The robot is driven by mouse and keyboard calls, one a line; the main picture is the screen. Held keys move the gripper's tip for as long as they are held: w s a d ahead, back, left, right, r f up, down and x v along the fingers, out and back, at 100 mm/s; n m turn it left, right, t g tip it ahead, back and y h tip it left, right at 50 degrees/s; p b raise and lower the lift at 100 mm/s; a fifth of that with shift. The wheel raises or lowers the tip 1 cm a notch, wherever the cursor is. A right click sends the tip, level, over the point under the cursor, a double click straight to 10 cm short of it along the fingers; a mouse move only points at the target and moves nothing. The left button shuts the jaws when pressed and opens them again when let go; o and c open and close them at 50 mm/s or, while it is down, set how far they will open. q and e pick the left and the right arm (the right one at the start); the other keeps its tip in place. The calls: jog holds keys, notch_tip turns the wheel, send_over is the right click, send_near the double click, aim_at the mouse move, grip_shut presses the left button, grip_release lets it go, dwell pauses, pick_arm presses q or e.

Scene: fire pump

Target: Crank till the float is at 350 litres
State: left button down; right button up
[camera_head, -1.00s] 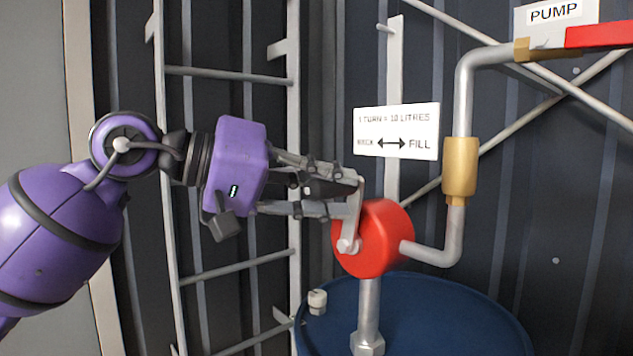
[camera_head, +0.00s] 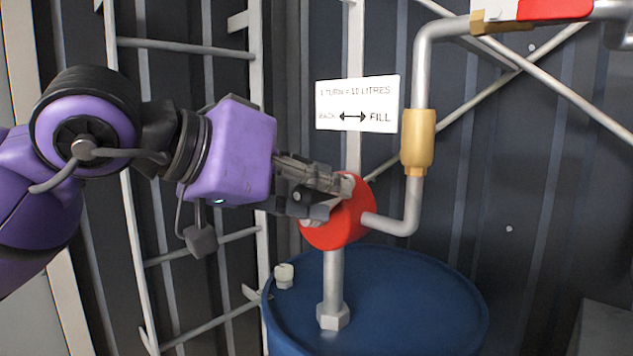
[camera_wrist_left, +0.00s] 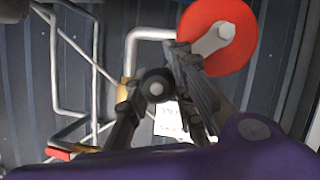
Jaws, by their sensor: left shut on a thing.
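The red pump body (camera_head: 352,222) sits on a grey pipe over a blue drum. My left gripper (camera_head: 332,200) is at its front, shut on the crank handle, which the fingers mostly hide. In the left wrist view the red pump body (camera_wrist_left: 243,50) is at the top right with the grey crank arm (camera_wrist_left: 212,40) on its face, and the left gripper (camera_wrist_left: 165,105) is below and left of it. A sign (camera_head: 357,103) reads 1 turn = 10 litres, with back to the left and fill to the right. No float or litre scale shows. My right gripper is not in view.
The blue drum (camera_head: 420,300) stands below, with a small white cap (camera_head: 284,276). A ladder (camera_head: 185,47) is behind my left arm. A grey pipe with a brass fitting (camera_head: 418,140) rises right of the pump to a red part (camera_head: 550,9). Diagonal braces cross the wall.

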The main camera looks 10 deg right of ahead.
pick_arm(q)
jog(key=shift+s+d, duration=0.1)
jog(key=shift+s, duration=0.05)
jog(key=c, duration=1.6)
grip_release()
jog(key=v, duration=1.2)
